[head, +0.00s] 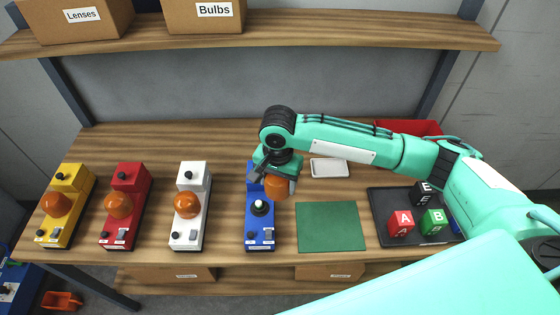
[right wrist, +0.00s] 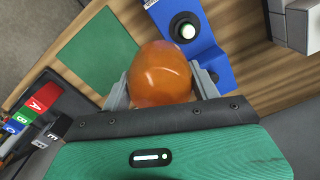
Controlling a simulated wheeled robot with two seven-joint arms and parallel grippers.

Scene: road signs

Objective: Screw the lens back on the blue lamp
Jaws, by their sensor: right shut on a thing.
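The blue lamp (head: 259,228) stands on the table with its bulb (head: 262,208) bare and pale. In the right wrist view the blue lamp (right wrist: 218,62) shows beyond the lens, with its bulb (right wrist: 187,31) uncovered. My right gripper (head: 279,178) is shut on an orange lens (head: 277,187). The lens (right wrist: 160,74) sits between the two fingers in the right wrist view. It is held above the table, behind and slightly right of the bulb in the head view, apart from it. My left gripper is not in view.
Yellow (head: 62,215), red (head: 123,215) and white (head: 189,215) lamps, each with an orange lens, stand to the left. A green mat (head: 330,227) lies right of the blue lamp. A black tray (head: 381,203) holds lettered blocks. A white dish (head: 329,168) lies behind the mat. A shelf (head: 350,30) spans the back.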

